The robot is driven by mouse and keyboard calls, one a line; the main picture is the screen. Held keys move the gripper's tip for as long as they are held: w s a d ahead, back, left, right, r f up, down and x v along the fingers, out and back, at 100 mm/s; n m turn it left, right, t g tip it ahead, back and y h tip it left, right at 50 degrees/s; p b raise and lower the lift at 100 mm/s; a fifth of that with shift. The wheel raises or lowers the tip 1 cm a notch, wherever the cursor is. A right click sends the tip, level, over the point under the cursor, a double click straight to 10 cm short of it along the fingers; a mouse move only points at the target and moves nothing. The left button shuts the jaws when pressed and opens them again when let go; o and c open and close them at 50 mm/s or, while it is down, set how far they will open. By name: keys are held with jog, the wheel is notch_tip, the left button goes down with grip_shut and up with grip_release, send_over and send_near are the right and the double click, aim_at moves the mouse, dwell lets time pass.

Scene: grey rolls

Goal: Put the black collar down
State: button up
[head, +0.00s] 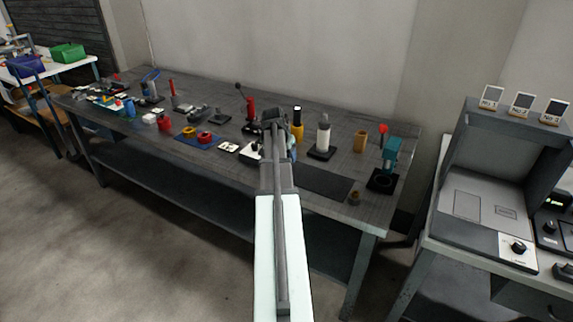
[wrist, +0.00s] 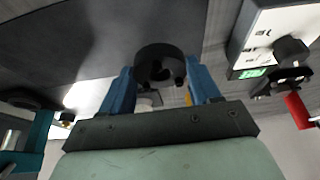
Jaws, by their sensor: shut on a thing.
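The black collar (wrist: 158,62) is a short dark ring. In the wrist view it sits between the two blue fingers of my gripper (wrist: 160,86), which is shut on it. Dark tabletop and a flat dark mat fill the picture behind it; I cannot tell how far the collar is from the surface. In the head view my gripper (head: 290,142) is over the middle-right of the workbench (head: 222,135), largely covered by my own arm. I cannot make out the collar there.
A dark mat (head: 327,183) lies bare right of my arm. A white box with a black knob (wrist: 280,32) is close to the gripper. A red-handled tool (head: 250,108) stands left.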

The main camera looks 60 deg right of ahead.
jog(key=shift+f, duration=2.1)
jog(key=shift+f, duration=0.1)
jog(key=o, duration=1.3)
jog(key=v, duration=1.2)
